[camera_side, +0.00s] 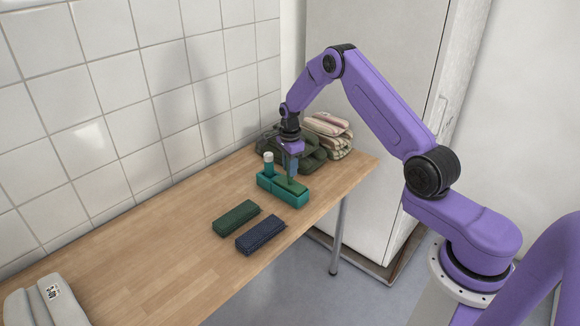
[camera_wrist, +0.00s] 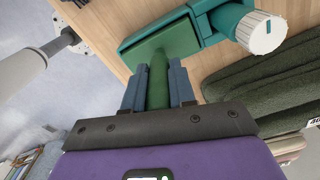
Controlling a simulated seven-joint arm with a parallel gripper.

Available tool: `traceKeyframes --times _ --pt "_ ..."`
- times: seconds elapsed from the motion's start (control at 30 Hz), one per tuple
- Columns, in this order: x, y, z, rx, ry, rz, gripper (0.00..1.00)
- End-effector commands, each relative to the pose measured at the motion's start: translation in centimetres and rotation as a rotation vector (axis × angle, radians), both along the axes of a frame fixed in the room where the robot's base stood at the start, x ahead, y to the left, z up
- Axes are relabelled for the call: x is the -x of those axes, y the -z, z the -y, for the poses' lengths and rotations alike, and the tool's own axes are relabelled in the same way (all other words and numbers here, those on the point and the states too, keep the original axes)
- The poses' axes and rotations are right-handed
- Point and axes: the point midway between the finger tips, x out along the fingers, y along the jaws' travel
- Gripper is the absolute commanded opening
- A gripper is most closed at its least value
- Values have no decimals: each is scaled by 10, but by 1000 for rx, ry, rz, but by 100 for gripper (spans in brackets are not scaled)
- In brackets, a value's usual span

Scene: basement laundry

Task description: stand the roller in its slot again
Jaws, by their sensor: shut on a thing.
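A teal holder (camera_side: 262,183) stands on the table near its right end; it also shows in the wrist view (camera_wrist: 128,46). A teal upright piece with a white ribbed top (camera_side: 268,158) stands at the holder's left end. The white top (camera_wrist: 262,32) shows large in the wrist view. My gripper (camera_wrist: 158,90) is above the other end, shut on the upright handle of a green piece (camera_wrist: 172,42). The green piece's flat lower part (camera_side: 291,185) is at the holder's open slot; whether it is fully seated is hard to tell. Which piece is the roller is not clear.
A green block (camera_side: 236,218) and a dark blue patterned block (camera_side: 261,235) lie in front of the holder. Folded dark green cloth (camera_side: 308,158) and striped towels (camera_side: 328,125) are behind. A grey-white device (camera_side: 45,302) is at the near left. The middle-left table is clear.

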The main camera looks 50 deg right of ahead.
Motion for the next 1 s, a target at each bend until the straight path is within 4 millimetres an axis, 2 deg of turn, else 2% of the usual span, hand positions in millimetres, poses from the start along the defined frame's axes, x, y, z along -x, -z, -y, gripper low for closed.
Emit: traceKeyframes --times 0.37,0.4,0.47,0.8,1.0 --pt "0 4 0 0 0 1 0" --pt "0 4 0 0 0 1 32" --pt "0 4 0 0 0 1 51" --pt "0 1 0 1 0 2 51" --pt "-1 -21 0 2 -1 5 51"
